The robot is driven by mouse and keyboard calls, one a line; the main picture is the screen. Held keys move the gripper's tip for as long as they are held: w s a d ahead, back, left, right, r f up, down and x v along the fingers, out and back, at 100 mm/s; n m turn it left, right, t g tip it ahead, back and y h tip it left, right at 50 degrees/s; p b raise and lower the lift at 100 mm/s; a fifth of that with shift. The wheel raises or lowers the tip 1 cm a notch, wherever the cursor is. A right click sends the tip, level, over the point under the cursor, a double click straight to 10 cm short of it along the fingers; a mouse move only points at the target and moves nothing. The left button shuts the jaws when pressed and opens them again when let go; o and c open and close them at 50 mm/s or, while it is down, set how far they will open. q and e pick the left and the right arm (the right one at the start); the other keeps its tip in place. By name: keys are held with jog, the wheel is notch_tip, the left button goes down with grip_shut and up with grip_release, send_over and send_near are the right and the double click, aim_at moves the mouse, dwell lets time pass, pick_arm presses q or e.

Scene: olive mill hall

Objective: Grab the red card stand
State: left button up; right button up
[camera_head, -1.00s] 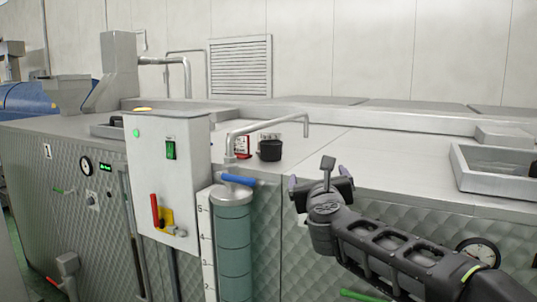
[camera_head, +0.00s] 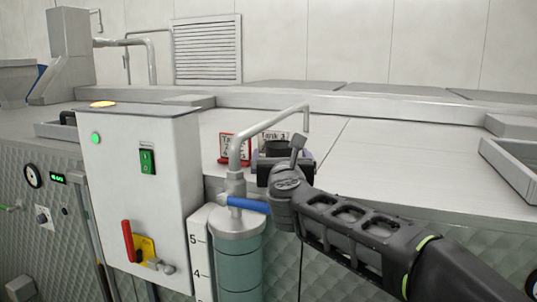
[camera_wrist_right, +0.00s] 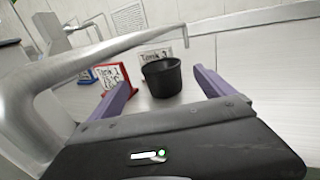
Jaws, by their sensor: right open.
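The red card stand (camera_head: 229,147) stands on the steel counter, partly hidden by the curved pipe. In the right wrist view the red card stand (camera_wrist_right: 113,79) shows its white handwritten card, beside the left finger. My right gripper (camera_head: 284,160) is open, in front of the black cup and to the right of the red stand. In the wrist view my right gripper (camera_wrist_right: 165,88) has its fingers apart, with the black cup (camera_wrist_right: 162,79) showing between them. It appears to hold nothing. My left gripper is not in view.
The metal pipe (camera_head: 270,122) arches close in front of the red stand. A grey-framed "Tank 3" card (camera_wrist_right: 157,53) stands behind the cup, and a blue stand (camera_wrist_right: 87,76) is left of the red one. A control box (camera_head: 140,190) stands at left. The counter at right is clear.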

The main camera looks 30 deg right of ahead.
jog(key=shift+s+r, duration=0.1)
jog(key=shift+s, duration=0.2)
jog(key=p, duration=0.2)
send_near(279, 142)
jog(key=x, duration=0.3)
jog(key=shift+w+d+r, duration=0.1)
jog(key=shift+w+d, duration=0.1)
jog(key=shift+w, duration=0.05)
jog(key=shift+w+d, duration=0.2)
jog(key=shift+w, duration=0.1)
jog(key=p+x, duration=0.3)
jog(key=x, duration=0.1)
jog(key=shift+w+d, duration=0.2)
jog(key=shift+w, duration=0.15)
jog(key=shift+w+d, duration=0.1)
jog(key=shift+w, duration=0.1)
jog(key=c, duration=1.4)
